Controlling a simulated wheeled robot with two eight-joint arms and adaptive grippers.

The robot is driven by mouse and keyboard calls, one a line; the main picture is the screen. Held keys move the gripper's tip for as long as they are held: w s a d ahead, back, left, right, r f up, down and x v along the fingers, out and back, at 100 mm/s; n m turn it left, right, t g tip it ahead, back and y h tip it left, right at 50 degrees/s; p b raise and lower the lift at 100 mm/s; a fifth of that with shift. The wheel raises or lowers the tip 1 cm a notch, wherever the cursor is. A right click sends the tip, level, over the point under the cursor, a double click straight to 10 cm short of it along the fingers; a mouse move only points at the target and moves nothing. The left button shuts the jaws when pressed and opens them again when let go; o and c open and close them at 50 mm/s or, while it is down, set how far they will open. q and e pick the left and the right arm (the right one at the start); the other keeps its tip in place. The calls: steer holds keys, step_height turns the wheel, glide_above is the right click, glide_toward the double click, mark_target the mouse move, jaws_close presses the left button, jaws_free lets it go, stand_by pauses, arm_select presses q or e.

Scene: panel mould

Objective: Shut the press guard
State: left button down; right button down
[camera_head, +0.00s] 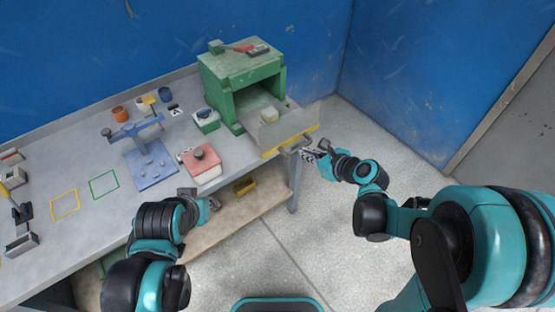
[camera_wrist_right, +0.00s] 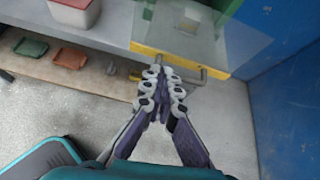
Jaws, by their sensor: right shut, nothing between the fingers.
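The green press (camera_head: 243,78) stands at the right end of the bench with its front opening uncovered. Its guard is a clear panel (camera_head: 285,126) with a yellow edge (camera_head: 290,141), sitting out in front of the opening at the bench edge. In the right wrist view the yellow edge (camera_wrist_right: 165,61) carries a thin metal handle (camera_wrist_right: 192,78). My right gripper (camera_head: 308,153) is shut and empty close to this handle; its fingertips (camera_wrist_right: 160,74) overlap the handle in the picture, and contact is unclear. My left gripper (camera_head: 208,201) is over the bench's front edge, its fingers poorly visible.
A pale block (camera_head: 269,114) lies behind the clear panel. A red-lidded box (camera_head: 203,163), a green-and-white box (camera_head: 206,120) and a blue fixture (camera_head: 149,160) stand left of the press. A lower shelf holds a yellow tray (camera_head: 245,186). The floor at right is clear.

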steer(key=m+b, duration=0.1)
steer(key=b, duration=0.2)
glide_toward(276, 138)
step_height(276, 138, down, 4)
steer(key=w+a, duration=0.2)
steer(key=w, duration=0.1)
steer(key=shift+a+r, duration=0.2)
steer(key=shift+a, duration=0.05)
steer(key=shift+w+a+r, duration=0.1)
steer(key=shift+w+a, duration=0.35)
steer(key=shift+w, duration=0.25)
